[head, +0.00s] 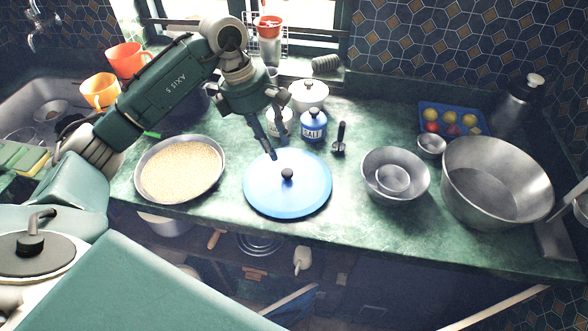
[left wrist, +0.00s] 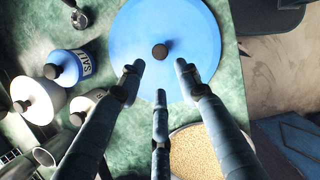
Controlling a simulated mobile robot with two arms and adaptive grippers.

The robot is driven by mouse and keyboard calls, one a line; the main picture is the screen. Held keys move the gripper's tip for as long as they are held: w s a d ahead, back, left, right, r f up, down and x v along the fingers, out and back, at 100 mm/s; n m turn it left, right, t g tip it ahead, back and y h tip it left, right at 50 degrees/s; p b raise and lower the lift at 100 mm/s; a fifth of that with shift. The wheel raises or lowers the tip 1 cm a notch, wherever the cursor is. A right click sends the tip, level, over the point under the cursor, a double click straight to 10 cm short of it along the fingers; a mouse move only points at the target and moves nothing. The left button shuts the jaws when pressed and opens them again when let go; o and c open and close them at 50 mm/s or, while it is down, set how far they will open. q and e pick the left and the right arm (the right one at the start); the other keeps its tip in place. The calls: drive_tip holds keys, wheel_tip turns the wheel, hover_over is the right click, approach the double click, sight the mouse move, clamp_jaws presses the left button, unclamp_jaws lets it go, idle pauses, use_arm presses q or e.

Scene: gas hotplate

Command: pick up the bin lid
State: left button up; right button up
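The bin lid, a round blue disc (head: 262,195) with a black knob, lies flat on the green counter near its front edge. The lid also fills the upper middle of the left wrist view (left wrist: 190,25), its knob beyond the fingertips. My left gripper (head: 277,140) hangs above the back edge of the lid, apart from the knob. In the left wrist view its three fingers (left wrist: 160,78) are spread with nothing between them. My right gripper is not in view.
A pan of grain (head: 180,170) stands left of the lid. A blue salt jar (head: 313,125) and a white lidded pot (head: 309,95) stand behind it. Metal bowls (head: 410,165) and a large metal tub (head: 497,185) stand to the right. Some counter between lid and bowls is clear.

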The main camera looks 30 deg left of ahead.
sight(287, 172)
use_arm(q)
drive_tip(key=x, duration=0.3)
drive_tip(key=shift+s+d+f+p, duration=0.2)
drive_tip(key=shift+s+f+p, duration=0.15)
drive_tip(key=shift+f+p, duration=0.05)
drive_tip(key=shift+d+f, duration=0.1)
drive_tip(key=shift+f, duration=0.2)
drive_tip(key=shift+w+f, duration=0.15)
drive_tip(key=shift+f, duration=0.1)
drive_tip(key=p+x, duration=0.1)
drive_tip(key=x, duration=0.1)
drive_tip(key=p+x, duration=0.1)
drive_tip(key=x, duration=0.1)
drive_tip(key=shift+w+d+f, duration=0.15)
drive_tip(key=shift+w+d, duration=0.1)
drive_tip(key=shift+w, duration=0.05)
drive_tip(key=shift+f, duration=0.25)
drive_tip(key=shift+w, duration=0.1)
drive_tip(key=shift+c, duration=0.8)
clamp_jaws()
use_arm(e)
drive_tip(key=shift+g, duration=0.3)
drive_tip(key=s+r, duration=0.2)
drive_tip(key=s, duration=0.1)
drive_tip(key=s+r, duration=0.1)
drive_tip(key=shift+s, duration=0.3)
